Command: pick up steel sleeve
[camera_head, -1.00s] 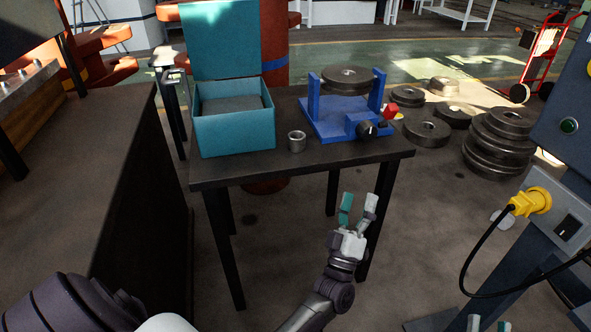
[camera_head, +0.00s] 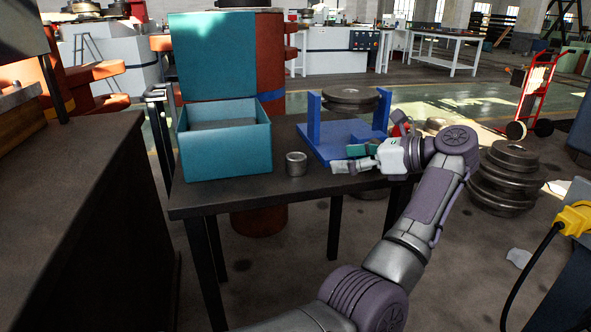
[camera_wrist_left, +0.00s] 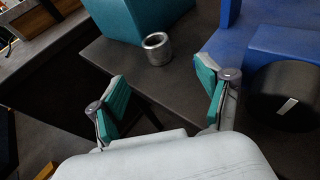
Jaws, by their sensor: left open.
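The steel sleeve (camera_head: 296,163) is a short, shiny metal ring standing upright on the dark table, just right of the teal box. It also shows in the left wrist view (camera_wrist_left: 158,48), ahead of the fingers and clear of them. My left gripper (camera_head: 345,158) is open and empty, its fingers pointing left toward the sleeve with a gap between them. In the left wrist view its two teal-padded fingers (camera_wrist_left: 165,98) are spread wide. My right gripper does not show in the current views.
The teal box (camera_head: 225,150) with its raised lid stands left of the sleeve. A blue fixture (camera_head: 314,120) with a metal disc stands behind my left gripper. A black knob (camera_wrist_left: 285,95) is close to the right finger in the wrist view. The table's front strip (camera_head: 250,195) is bare.

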